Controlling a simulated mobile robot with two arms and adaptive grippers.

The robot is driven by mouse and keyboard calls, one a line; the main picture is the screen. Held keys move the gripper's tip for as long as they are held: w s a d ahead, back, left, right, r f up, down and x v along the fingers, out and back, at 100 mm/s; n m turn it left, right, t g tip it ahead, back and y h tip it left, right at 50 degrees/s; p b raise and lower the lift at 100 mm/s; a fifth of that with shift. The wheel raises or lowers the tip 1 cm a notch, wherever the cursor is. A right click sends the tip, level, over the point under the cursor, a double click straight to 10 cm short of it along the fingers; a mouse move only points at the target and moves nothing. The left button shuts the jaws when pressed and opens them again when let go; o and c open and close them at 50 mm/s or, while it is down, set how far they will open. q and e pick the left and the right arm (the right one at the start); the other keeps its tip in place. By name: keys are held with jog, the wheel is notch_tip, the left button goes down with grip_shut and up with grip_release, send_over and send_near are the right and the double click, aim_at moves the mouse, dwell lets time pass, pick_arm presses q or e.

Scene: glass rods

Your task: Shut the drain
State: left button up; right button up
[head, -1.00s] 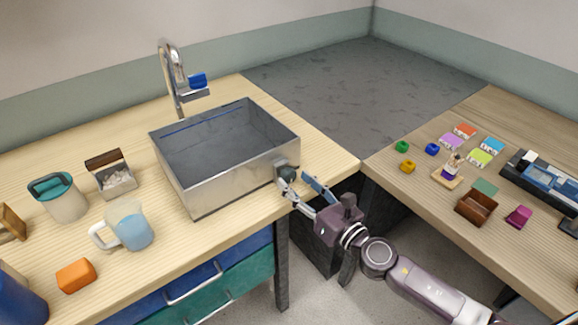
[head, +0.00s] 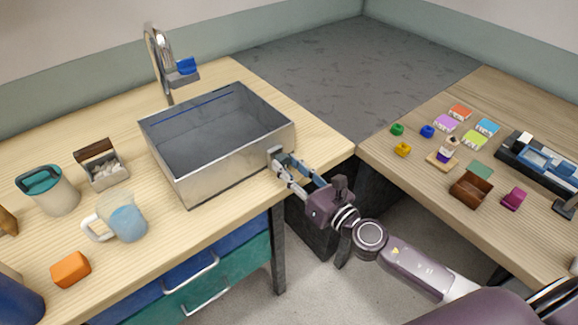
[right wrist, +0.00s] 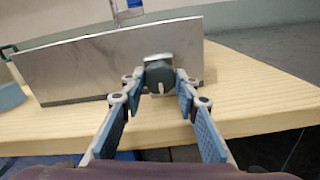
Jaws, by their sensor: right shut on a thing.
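A grey metal sink basin (head: 196,178) stands on the wooden counter in the head view, and its front wall (right wrist: 90,70) fills the upper part of the right wrist view. A dark round drain knob (right wrist: 158,74) with a pale pointer sits on that wall. My right gripper (head: 280,165) reaches the basin's right front side. In the right wrist view its blue-padded fingertips (right wrist: 158,84) are on both sides of the knob, shut on it. In the head view the fingers mostly hide the knob. The basin's drain hole is not visible. My left gripper is not in view.
A faucet (head: 158,62) with a blue-topped lever stands behind the basin. A blue-filled pitcher (head: 127,222), a lidded jar (head: 55,195), a small caddy (head: 105,172) and an orange block (head: 70,270) stand left. The right table holds small coloured items.

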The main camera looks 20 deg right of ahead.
jog(key=shift+m, duration=0.3)
jog(key=m, duration=0.3)
jog(key=shift+m, duration=0.4)
jog(key=m, duration=0.3)
jog(key=shift+r+m, duration=0.15)
jog(key=shift+m, duration=0.15)
jog(key=m+p, duration=0.1)
jog(key=m, duration=0.3)
jog(key=shift+m, duration=0.3)
jog(key=m+p, duration=0.2)
jog(key=m, duration=0.3)
jog(key=o, duration=1.1)
jog(key=shift+w, duration=0.1)
jog(key=shift+o, duration=0.2)
jog(key=shift+f, duration=0.25)
